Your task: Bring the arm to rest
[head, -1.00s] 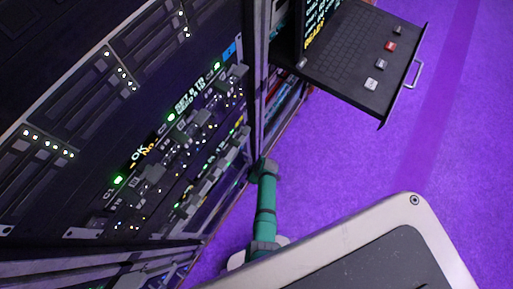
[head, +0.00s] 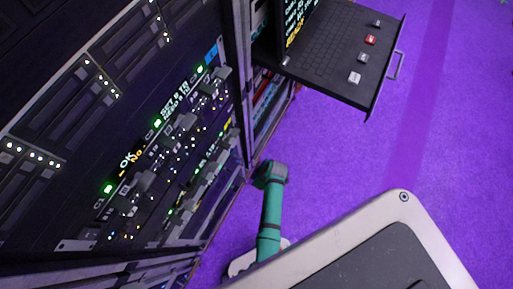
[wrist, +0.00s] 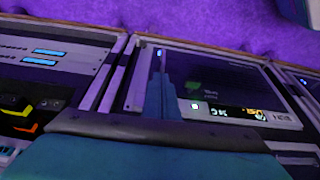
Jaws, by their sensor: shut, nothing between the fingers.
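My gripper (wrist: 161,62) shows in the wrist view as a narrow teal shape with its fingers together and nothing between them. It lies in the picture in front of a rack unit with a dark screen (wrist: 215,80); I cannot tell the gap between them. In the head view my green arm (head: 270,215) stands low beside the rack front, and my gripper cannot be made out there.
A rack of lit, cabled units (head: 165,150) fills the left of the head view. A keyboard drawer (head: 335,60) with several small keys and a handle juts out at upper right. The purple floor (head: 330,150) below the drawer is clear.

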